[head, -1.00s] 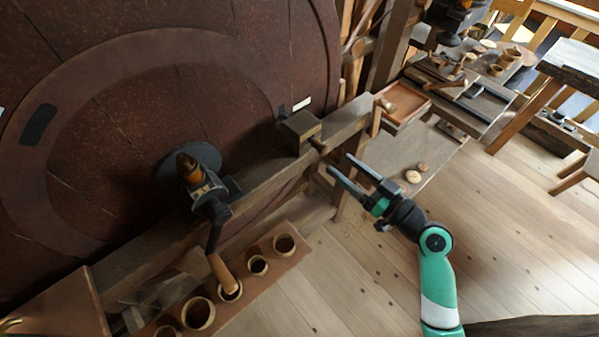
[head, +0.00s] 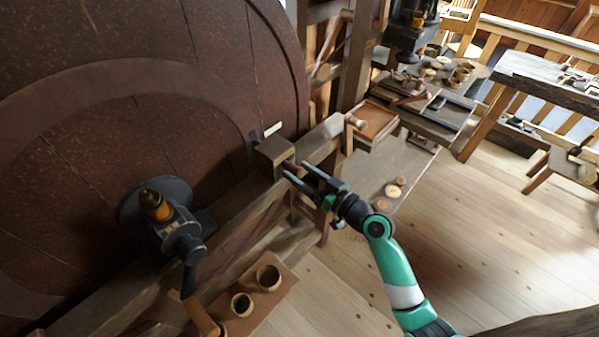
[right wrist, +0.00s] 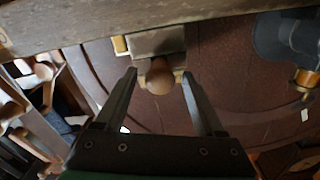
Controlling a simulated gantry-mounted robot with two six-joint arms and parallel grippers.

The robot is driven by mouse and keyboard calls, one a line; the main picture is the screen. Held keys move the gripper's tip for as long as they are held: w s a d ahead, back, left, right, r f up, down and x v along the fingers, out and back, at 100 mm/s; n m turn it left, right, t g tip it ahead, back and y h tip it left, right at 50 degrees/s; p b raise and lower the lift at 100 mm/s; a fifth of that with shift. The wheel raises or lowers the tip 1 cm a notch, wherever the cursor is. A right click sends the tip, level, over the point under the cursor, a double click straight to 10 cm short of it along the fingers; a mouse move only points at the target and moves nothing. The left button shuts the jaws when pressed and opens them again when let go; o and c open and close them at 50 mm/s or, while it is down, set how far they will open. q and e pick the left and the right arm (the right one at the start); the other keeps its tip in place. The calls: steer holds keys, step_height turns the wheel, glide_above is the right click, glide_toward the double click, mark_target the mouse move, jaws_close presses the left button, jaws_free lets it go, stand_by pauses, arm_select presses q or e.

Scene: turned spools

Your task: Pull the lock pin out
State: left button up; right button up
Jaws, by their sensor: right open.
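The lock pin shows in the right wrist view as a round wooden knob (right wrist: 158,77) sticking out of a block (right wrist: 157,42) on the beam. In the head view the block (head: 274,150) sits on the beam beside the big dark wheel, and the pin is mostly hidden by my fingers. My right gripper (head: 295,169) is open, its fingertips close to the block. In the right wrist view its two fingers (right wrist: 158,75) stand either side of the knob, with gaps and no visible contact. My left gripper is out of view.
The large dark wheel (head: 90,130) fills the left side. A crank hub (head: 175,225) is mounted on the beam at lower left. A board with wooden cups (head: 268,278) lies below it. A low bench with small round pieces (head: 392,190) stands right of my gripper.

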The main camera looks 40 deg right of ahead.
steer(key=shift+w, duration=0.25)
jaws_close()
stand_by(1.3)
